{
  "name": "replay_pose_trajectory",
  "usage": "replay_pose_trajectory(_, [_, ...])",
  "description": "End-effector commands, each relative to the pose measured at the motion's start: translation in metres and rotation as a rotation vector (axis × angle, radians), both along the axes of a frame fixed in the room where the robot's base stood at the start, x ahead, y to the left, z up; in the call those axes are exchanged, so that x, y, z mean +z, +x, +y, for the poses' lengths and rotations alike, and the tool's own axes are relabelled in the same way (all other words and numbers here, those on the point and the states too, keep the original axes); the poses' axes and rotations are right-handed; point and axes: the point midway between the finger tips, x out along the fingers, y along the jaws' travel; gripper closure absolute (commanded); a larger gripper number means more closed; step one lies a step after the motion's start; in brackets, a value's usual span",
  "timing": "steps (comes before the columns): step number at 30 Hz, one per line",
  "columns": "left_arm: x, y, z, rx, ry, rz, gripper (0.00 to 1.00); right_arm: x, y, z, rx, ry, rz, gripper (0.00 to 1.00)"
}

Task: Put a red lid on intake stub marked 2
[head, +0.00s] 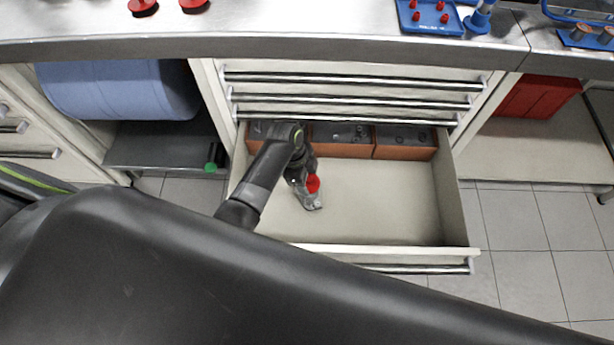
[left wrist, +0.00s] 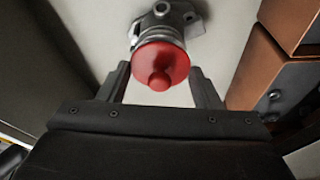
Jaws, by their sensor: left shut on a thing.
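A red lid (head: 313,184) with a round knob is at my left gripper (head: 305,180), low in the open drawer. In the left wrist view the lid (left wrist: 160,66) is between the two fingers of the left gripper (left wrist: 160,80), which is shut on it. A grey metal stub (head: 311,201) with a flange is directly behind the lid, and it also shows in the left wrist view (left wrist: 168,17). The lid covers the stub's near end; I cannot tell whether it is fully seated. No number shows on the stub. My right gripper is not in view.
The open drawer (head: 400,205) has orange-brown bins (head: 405,152) along its back and bare floor to the right. Two more red lids (head: 143,6) (head: 194,4) lie on the bench above. A blue tray (head: 430,18) with red pegs stands at the bench's right.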

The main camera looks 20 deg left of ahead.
Motion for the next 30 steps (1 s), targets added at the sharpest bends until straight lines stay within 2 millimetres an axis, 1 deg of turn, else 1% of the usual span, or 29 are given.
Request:
replay_pose_trajectory(15, [-0.0104, 0.0002, 0.0000, 0.000, 0.000, 0.000, 0.63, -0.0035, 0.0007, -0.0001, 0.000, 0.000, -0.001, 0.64])
replay_pose_trajectory(30, [-0.0105, 0.0002, 0.0000, 0.000, 0.000, 0.000, 0.63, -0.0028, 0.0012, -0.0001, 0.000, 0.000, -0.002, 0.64])
